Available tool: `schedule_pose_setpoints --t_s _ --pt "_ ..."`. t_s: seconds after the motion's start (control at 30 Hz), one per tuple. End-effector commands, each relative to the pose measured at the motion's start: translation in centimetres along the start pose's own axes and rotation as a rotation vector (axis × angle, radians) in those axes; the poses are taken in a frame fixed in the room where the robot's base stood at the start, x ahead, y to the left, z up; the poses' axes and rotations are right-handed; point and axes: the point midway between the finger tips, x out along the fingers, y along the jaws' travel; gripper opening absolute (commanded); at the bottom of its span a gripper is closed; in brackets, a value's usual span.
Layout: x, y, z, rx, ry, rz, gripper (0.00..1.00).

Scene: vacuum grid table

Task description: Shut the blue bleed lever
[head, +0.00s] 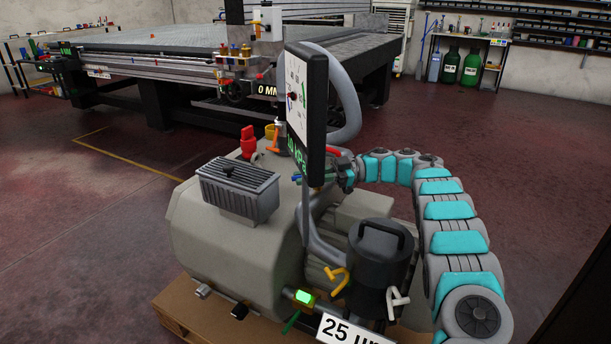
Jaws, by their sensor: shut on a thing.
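A small blue part, apparently the blue bleed lever (297,178), shows at the left edge of the dark display panel (308,105), above the grey pump tank. Most of it is hidden behind the panel, and I cannot tell its angle. My gripper (328,177) reaches in from the right, just below and behind the panel's right edge. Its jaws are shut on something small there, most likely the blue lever. The panel hides part of the fingers and their contact.
The grey pump (235,225) stands on a wooden pallet (190,315). A red valve (248,143), an orange lever (272,143), a yellow lever (338,277) and a white lever (396,300) stand around it. A grey hose (345,95) curves behind the panel. Floor is clear at left.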

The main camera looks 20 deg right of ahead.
Motion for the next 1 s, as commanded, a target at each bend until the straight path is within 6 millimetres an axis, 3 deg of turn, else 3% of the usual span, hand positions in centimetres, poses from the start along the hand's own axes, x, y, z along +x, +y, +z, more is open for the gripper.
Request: schedule_pose_setpoints --t_s 0.43,0.47,0.7,1.0 --pt "-0.11 0.32 -0.3 -0.007 0.001 0.006 0.0" --pt "-0.11 0.33 -0.3 -0.007 0.001 0.006 0.21" --pt "-0.06 0.16 -0.17 -0.004 0.0 0.0 0.47" --pt "-0.02 0.06 -0.08 -0.002 0.0 -0.003 0.47"
